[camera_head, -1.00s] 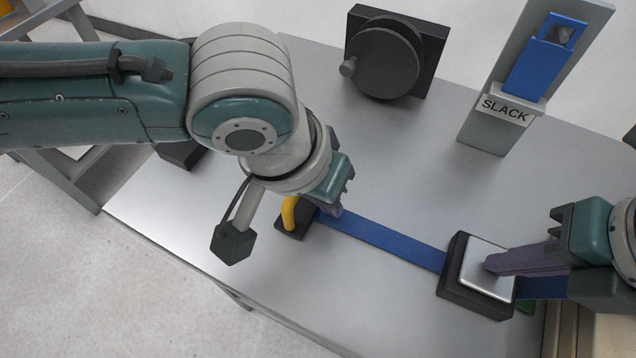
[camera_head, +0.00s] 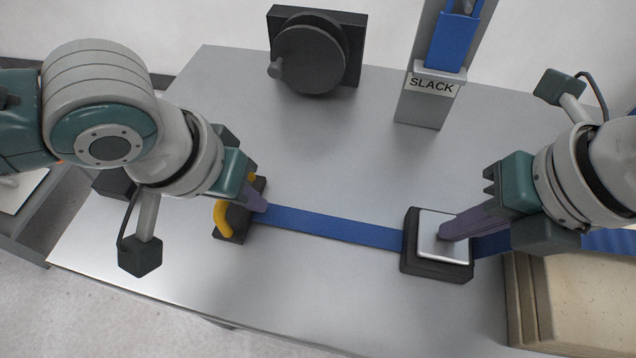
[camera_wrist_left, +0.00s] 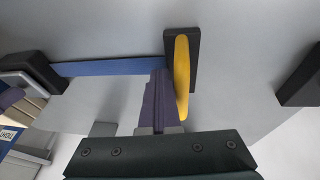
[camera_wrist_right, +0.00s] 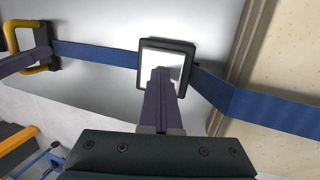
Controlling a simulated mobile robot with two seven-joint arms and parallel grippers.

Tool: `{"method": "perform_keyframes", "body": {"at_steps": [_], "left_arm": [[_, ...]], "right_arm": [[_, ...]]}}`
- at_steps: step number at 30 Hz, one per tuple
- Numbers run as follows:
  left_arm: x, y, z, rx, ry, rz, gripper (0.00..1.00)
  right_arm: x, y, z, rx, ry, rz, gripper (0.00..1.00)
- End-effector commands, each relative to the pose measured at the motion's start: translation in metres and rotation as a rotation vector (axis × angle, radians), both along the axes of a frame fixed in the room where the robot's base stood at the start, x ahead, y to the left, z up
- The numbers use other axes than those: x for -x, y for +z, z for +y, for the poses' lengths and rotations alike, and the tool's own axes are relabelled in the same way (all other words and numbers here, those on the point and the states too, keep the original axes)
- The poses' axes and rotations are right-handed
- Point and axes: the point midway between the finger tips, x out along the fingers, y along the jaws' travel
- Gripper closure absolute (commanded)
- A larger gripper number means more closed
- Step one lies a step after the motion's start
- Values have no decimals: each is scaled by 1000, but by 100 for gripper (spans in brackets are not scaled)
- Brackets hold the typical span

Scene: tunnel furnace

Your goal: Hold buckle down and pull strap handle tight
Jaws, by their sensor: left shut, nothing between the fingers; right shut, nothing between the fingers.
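The buckle (camera_head: 437,266) is a black block with a silver plate on top, on the table's right side. My right gripper (camera_head: 446,234) is shut and empty, its fingertips on the silver plate; this also shows in the right wrist view (camera_wrist_right: 160,72). The blue strap (camera_head: 330,228) runs from the buckle left to a black block with a yellow handle (camera_head: 222,218). My left gripper (camera_head: 262,206) is shut and empty, its fingertips at the strap end beside the handle. In the left wrist view the fingers lie left of the yellow handle (camera_wrist_left: 182,78), not around it.
An upright panel labelled SLACK (camera_head: 432,86) holds a blue indicator at the back. A dark round crank (camera_head: 310,58) stands left of it. A beige block (camera_head: 580,300) is at the right.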

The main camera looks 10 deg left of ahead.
Motion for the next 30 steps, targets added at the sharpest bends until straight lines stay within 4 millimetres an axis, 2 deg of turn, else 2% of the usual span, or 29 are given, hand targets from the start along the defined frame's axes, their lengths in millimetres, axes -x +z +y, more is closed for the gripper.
{"method": "perform_keyframes", "body": {"at_steps": [30], "left_arm": [[0,-1,53,-4,3,2,100]], "right_arm": [[1,-1,-1,2,0,2,100]]}}
